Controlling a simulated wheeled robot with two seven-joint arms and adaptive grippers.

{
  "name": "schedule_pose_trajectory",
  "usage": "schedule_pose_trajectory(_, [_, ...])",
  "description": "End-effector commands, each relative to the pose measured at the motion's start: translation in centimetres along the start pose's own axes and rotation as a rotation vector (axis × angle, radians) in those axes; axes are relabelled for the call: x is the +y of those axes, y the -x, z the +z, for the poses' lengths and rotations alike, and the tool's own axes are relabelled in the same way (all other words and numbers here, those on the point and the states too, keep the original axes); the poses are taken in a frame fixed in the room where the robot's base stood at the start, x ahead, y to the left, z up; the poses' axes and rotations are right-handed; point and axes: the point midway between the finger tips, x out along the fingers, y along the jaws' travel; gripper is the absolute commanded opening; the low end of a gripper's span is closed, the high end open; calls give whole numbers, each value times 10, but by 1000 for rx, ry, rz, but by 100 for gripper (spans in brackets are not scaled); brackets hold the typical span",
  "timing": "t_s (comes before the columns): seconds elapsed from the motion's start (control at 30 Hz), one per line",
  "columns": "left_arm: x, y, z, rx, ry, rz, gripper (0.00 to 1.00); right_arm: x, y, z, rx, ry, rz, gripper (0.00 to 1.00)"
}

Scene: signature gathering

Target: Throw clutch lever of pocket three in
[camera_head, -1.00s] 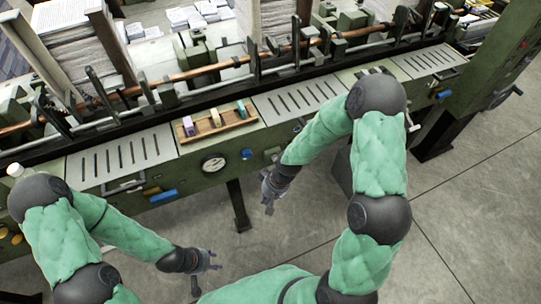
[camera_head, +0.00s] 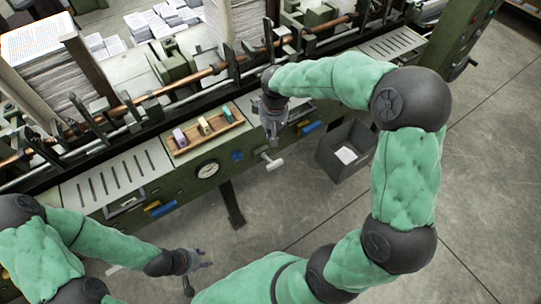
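The green machine's front carries a lever with a pale T-shaped handle (camera_head: 273,161), sticking out below the right end of the wooden tray. Blue handles show on the front to the right (camera_head: 311,126) and to the left (camera_head: 161,209). I cannot tell which pocket each belongs to. My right gripper (camera_head: 272,138) points downward just above the pale handle in the picture; whether they touch is unclear, and its finger opening is too small to judge. My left gripper (camera_head: 203,260) hangs open and empty over the floor, away from the machine.
A wooden tray (camera_head: 190,146) with small coloured blocks sits on the machine's ledge. A round gauge (camera_head: 208,169) is below it. A dark open bin (camera_head: 334,170) with paper inside stands on the floor. Paper stacks (camera_head: 45,60) stand behind the rail.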

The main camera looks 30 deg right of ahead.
Motion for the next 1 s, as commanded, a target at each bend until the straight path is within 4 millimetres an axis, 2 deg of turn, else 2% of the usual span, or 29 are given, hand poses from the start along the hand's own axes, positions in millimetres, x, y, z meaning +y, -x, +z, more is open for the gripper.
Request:
schedule_pose_trajectory(0.3, [0, -1, 0, 0, 0, 0, 40, 0, -1, 0, 0, 0, 0, 0])
schedule_pose_trajectory(0.47, [-1, -4, 0, 0, 0, 0, 40, 0, -13, 0, 0, -1, -1, 0])
schedule_pose_trajectory(1.0, [-10, -30, -1, 0, 0, 0, 40, 0, -108, 2, -2, -1, -1, 0])
